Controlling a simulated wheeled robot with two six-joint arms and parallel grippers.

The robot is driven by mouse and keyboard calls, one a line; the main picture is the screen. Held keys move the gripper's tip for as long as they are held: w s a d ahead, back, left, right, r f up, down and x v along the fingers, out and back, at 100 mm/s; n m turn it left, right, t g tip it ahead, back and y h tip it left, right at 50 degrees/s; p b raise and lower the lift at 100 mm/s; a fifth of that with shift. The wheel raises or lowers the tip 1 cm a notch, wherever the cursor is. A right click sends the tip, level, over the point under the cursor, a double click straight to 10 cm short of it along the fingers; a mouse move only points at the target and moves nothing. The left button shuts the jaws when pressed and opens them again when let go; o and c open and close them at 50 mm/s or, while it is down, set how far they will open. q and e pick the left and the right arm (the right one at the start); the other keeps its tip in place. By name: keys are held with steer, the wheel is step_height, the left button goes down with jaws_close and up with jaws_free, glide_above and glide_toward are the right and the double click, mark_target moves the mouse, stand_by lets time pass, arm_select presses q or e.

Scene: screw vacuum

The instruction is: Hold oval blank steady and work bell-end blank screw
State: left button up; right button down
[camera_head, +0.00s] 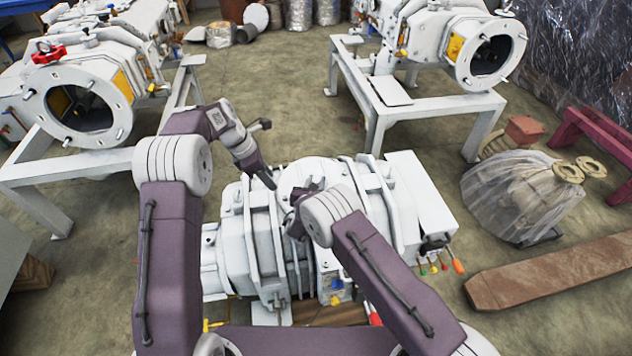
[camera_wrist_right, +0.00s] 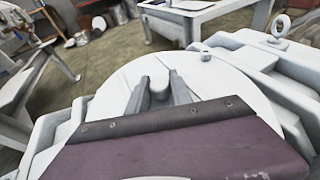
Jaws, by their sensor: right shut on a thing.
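A white vacuum machine (camera_head: 262,235) with ribbed flanges stands low in front of me, with a rounded cover on top. In the right wrist view a large round white blank (camera_wrist_right: 222,88) lies under my right gripper (camera_wrist_right: 158,92); I cannot tell whether it is the oval or the bell-end blank. The gripper's two fingers are closed around a short rounded white peg, apparently the screw (camera_wrist_right: 157,70). In the head view my right gripper is largely hidden by its own wrist. My left gripper (camera_head: 267,180) points down at the machine's top left; its finger gap is not clear.
Two similar white machines on frames stand behind, at left (camera_head: 85,105) and right (camera_head: 490,55). A plastic-wrapped bundle (camera_head: 520,195) and a wooden beam (camera_head: 555,270) lie on the floor at right.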

mark_target(285, 196)
arm_select(q)
steer(key=shift+o, duration=0.3)
step_height(285, 196, up, 5)
steer(key=m+g+y, duration=0.2)
steer(key=y, duration=0.1)
steer(key=w+d+f+m, duration=0.1)
steer(key=d+f+m, duration=0.1)
steer(key=d, duration=0.2)
steer(key=shift+t+y, duration=0.3)
steer(key=shift+y, duration=0.1)
steer(key=f, duration=1.1)
steer(key=shift+w+f, duration=0.2)
steer(key=shift+f, duration=0.2)
jaws_close()
